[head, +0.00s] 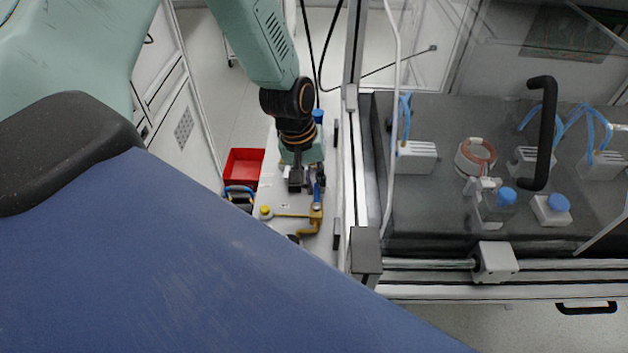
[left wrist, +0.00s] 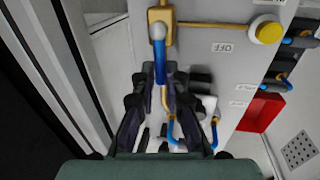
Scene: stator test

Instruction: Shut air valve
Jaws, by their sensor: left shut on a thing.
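The air valve has a brass body (head: 316,212) on a light panel, with a blue lever (head: 317,192). In the left wrist view the lever (left wrist: 160,62) runs from the brass body (left wrist: 160,22) down between my fingers. My left gripper (head: 307,186) reaches down to the panel from above and is shut on the blue lever. In the left wrist view its dark fingers (left wrist: 161,76) stand on both sides of the lever. A label reading OFF (left wrist: 222,47) sits beside the valve. My right gripper is in neither view.
A yellow button (head: 265,211) sits left of the valve, joined by a brass pipe (head: 290,215). A red bin (head: 243,168) stands behind the panel's left side. A framed enclosure with a black door handle (head: 543,130) stands close on the right.

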